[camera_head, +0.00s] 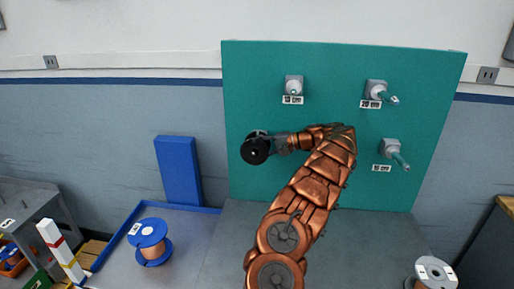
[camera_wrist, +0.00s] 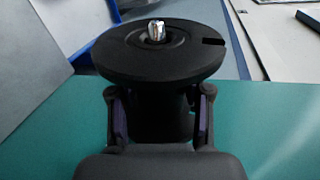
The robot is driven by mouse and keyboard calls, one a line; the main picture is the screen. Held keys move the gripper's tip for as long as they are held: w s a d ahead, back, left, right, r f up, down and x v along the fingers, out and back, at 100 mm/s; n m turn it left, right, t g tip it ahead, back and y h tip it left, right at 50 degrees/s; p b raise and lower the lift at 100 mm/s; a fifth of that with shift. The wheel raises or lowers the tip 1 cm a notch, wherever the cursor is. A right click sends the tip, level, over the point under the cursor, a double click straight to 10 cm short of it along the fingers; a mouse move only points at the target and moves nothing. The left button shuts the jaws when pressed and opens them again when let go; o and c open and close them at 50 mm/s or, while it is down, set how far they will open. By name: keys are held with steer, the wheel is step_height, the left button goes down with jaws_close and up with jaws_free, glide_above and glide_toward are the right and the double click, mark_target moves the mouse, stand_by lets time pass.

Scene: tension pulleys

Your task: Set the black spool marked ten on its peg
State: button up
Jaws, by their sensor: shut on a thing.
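The black spool (camera_head: 256,150) is in front of the left part of the teal board (camera_head: 330,190). My gripper (camera_head: 275,144) reaches it from the right and is shut on it. In the wrist view the fingers of my gripper (camera_wrist: 160,112) stand on either side of the spool's core, below its wide notched flange (camera_wrist: 160,68). A shiny metal tip (camera_wrist: 157,31) shows in the spool's centre hole. Any peg or label behind the spool is hidden, and I cannot read a mark on the spool.
Three other labelled pegs show on the board: upper left (camera_head: 293,86), upper right (camera_head: 378,91) and lower right (camera_head: 393,151). A blue-flanged copper spool (camera_head: 150,240) stands at lower left, a white-flanged spool (camera_head: 434,273) at lower right. A blue panel (camera_head: 178,170) leans at the wall.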

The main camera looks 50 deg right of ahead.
steer(key=shift+w+d, duration=0.15)
steer(key=shift+d, duration=0.05)
stand_by(0.6)
steer(key=o, duration=1.4)
steer(key=shift+o, duration=0.3)
steer(key=shift+o, duration=1)
steer(key=p+v, duration=0.5)
steer(key=v, duration=0.4)
steer(key=shift+w+d+p, duration=0.15)
steer(key=shift+d+p, duration=0.05)
steer(key=shift+p, duration=0.15)
steer(key=shift+f, duration=0.1)
